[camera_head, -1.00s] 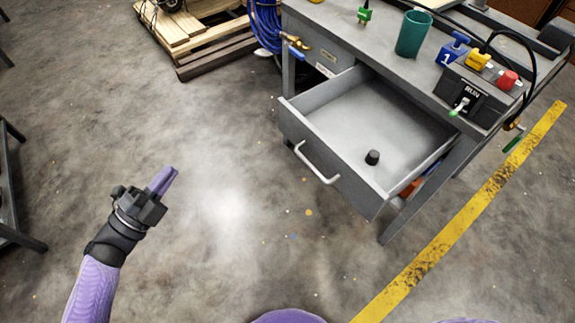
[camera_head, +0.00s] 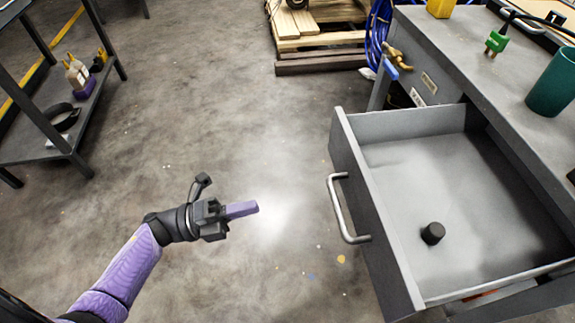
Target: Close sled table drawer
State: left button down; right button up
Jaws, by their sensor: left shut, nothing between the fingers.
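The grey drawer (camera_head: 385,235) of the sled table (camera_head: 460,60) is pulled well open at the right. Its front carries a silver bar handle (camera_head: 340,208) and faces left. A small black cylinder (camera_head: 433,233) stands on the drawer floor. My left gripper (camera_head: 256,208) is shut and empty, with its purple fingers pointing right toward the handle. It is apart from the handle, with a gap of floor showing between them. My right gripper is not in view.
A green cup (camera_head: 552,82) and a green connector (camera_head: 496,42) are on the tabletop. A blue hose (camera_head: 378,25) hangs at the table's far end. A wooden pallet (camera_head: 318,42) lies behind. A dark shelf (camera_head: 50,140) stands at the left. The floor between is clear.

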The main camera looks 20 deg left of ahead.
pick_arm(q)
jog(key=b+x, duration=0.1)
jog(key=x, duration=1.1)
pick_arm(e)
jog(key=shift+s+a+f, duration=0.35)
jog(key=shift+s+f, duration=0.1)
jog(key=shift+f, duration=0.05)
pick_arm(q)
jog(key=shift+d, duration=0.1)
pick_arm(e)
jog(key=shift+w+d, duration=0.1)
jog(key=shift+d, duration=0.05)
pick_arm(q)
jog(key=shift+w+d, duration=0.1)
jog(key=shift+w, duration=0.05)
